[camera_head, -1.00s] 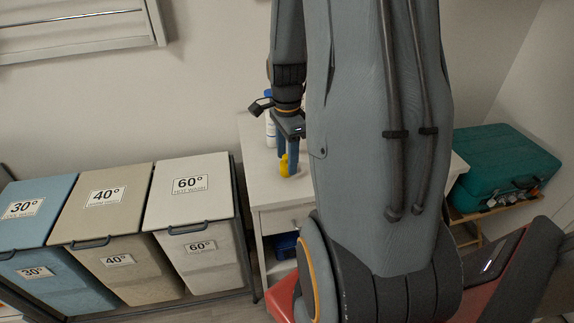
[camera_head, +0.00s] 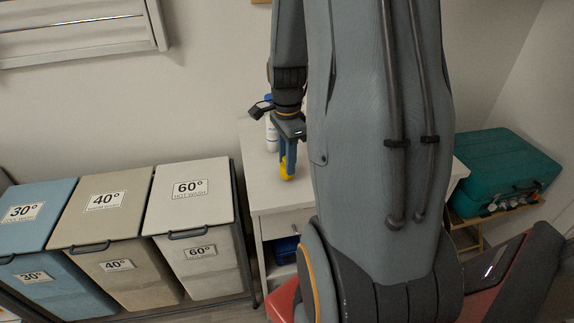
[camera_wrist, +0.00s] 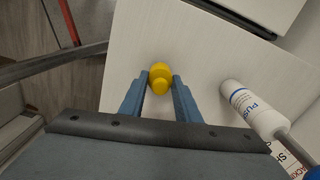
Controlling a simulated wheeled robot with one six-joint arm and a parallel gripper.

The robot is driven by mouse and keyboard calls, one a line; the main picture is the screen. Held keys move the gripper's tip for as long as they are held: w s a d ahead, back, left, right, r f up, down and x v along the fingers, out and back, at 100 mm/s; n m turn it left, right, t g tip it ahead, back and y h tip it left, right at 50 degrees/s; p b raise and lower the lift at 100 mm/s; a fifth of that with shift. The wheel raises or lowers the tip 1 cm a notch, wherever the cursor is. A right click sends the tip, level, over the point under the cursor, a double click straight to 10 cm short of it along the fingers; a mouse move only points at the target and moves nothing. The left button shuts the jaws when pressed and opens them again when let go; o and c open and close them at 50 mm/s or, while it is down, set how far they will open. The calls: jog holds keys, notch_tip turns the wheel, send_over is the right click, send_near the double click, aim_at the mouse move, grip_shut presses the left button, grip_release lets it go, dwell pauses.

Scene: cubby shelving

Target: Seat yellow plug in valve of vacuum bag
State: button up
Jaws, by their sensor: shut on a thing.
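The yellow plug (camera_wrist: 160,78) is held between the tips of the two blue fingers of my gripper (camera_wrist: 160,88) in the wrist view. The pale top of a cabinet lies below it. In the head view my gripper (camera_head: 287,160) points down over the left part of the cabinet top, with the yellow plug (camera_head: 287,170) at its fingertips. I cannot tell whether the plug touches the surface. I cannot make out the vacuum bag or its valve in either view; my arm hides much of the cabinet top.
Laundry bins, blue (camera_head: 65,240), beige (camera_head: 140,240) and white (camera_head: 205,230), stand left. A teal suitcase (camera_head: 505,170) sits on a wooden stand at right.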

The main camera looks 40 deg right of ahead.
notch_tip(320, 180, up, 9)
jog(key=shift+b, duration=0.75)
jog(key=shift+s, duration=0.1)
